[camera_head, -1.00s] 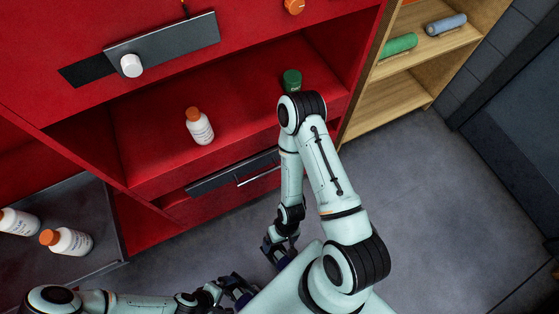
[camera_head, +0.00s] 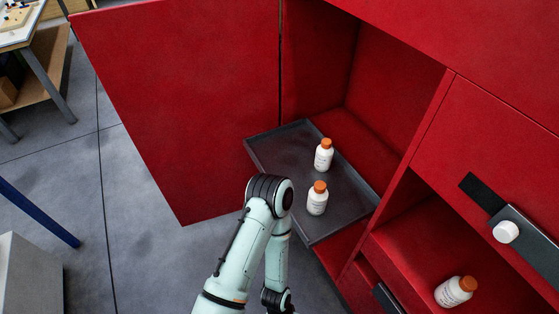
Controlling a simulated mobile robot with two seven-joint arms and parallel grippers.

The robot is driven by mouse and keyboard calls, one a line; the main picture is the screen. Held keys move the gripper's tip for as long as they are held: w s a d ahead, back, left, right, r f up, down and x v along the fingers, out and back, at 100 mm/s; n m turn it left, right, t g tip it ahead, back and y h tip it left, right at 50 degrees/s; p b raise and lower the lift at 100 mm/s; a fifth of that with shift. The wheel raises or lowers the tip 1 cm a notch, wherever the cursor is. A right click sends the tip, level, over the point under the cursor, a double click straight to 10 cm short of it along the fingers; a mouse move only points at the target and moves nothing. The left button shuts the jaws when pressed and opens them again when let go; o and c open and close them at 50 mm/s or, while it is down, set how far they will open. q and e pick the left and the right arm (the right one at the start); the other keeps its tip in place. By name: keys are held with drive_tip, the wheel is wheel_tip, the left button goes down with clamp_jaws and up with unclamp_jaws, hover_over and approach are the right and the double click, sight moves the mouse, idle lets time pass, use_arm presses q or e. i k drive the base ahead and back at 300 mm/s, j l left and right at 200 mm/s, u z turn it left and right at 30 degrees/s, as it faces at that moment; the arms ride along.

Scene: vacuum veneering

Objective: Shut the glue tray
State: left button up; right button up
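The glue tray (camera_head: 268,160) is a shallow dark grey tray. It sticks out of the lower compartment of the red cabinet, past the cabinet's front. Two white glue bottles with orange caps stand upright on it, a farther one (camera_head: 323,158) and a nearer one (camera_head: 317,202). My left arm rises from the bottom edge, and its bent elbow is in front of the tray's near left side, covering part of its edge. I cannot tell whether it touches the tray. My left gripper is below the picture. My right arm and gripper are not in view.
A red cabinet door (camera_head: 185,100) stands wide open left of the tray. A workbench (camera_head: 45,55) is at the upper left. Grey floor (camera_head: 150,260) lies open between.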

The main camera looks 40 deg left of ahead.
sight(289, 150)
drive_tip(key=u, duration=1.8)
